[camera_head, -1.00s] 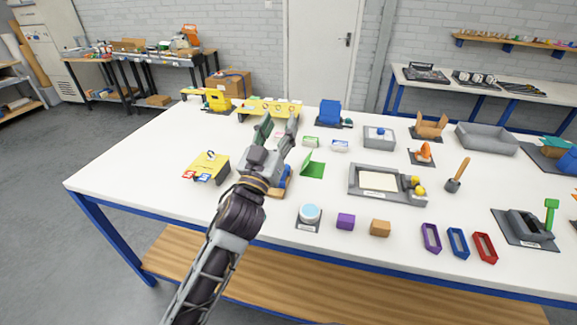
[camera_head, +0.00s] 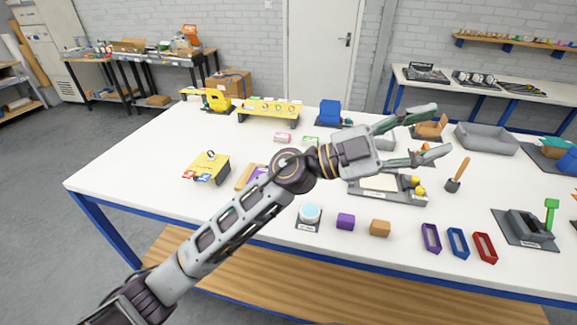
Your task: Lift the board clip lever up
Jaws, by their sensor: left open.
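My left gripper (camera_head: 441,129) is open and empty, its fingers pointing right above the back right-middle of the table. Below it is a grey fixture (camera_head: 400,198) with a cream panel (camera_head: 379,183) and yellow knobs (camera_head: 417,181) at its right end. My gripper and arm hide part of this fixture. At the right edge, a dark grey base (camera_head: 524,230) carries a green lever (camera_head: 551,212) that stands upright, well apart from my gripper. I cannot tell for certain which of these is the board clip. My right gripper is not in view.
An orange cone (camera_head: 424,147) is partly hidden behind my gripper. A wooden-handled tool (camera_head: 459,174) stands right of the fixture. Purple (camera_head: 346,221) and orange-brown (camera_head: 380,228) blocks and coloured frames (camera_head: 458,242) line the front. The table's (camera_head: 130,172) left end is clear.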

